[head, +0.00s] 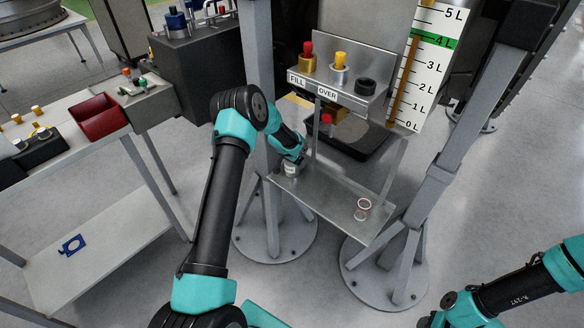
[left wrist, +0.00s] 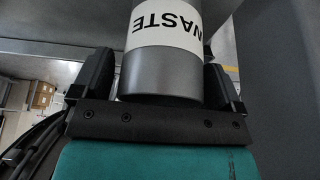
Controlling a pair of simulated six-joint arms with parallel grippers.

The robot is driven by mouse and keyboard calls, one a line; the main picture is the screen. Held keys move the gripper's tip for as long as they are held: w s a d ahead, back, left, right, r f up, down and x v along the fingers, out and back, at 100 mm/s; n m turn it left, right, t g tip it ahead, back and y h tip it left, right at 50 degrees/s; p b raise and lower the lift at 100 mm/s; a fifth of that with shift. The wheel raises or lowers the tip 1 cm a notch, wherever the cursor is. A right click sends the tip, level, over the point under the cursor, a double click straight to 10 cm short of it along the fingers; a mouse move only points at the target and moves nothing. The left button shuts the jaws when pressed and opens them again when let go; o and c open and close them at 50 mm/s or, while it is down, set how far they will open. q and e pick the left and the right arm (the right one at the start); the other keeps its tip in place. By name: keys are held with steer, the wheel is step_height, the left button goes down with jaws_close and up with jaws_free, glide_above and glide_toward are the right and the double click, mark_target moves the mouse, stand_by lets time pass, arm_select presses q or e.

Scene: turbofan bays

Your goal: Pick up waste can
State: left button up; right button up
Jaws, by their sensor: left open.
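The waste can (left wrist: 160,75) is a grey metal cylinder with a white label reading WASTE, upside down in the left wrist view. In the head view the can (head: 290,170) stands at the left end of a small metal shelf (head: 325,195). My left gripper (head: 294,160) is at the can. In the left wrist view its open fingers (left wrist: 156,82) lie on either side of the can; I cannot tell whether they touch it. Part of the can is hidden in the head view. My right arm shows at the lower right, its gripper out of view.
A clear cup with a red rim (head: 362,209) stands at the shelf's right end. Above are the FILL and OVER panel (head: 330,92) and a litre gauge (head: 424,70). Grey posts flank the shelf. A bench with a red bin (head: 99,117) stands at left.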

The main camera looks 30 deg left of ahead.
arm_select(q)
steer(key=shift+f, duration=0.15)
stand_by(0.3)
steer(key=c, duration=1)
steer(key=shift+c, duration=0.2)
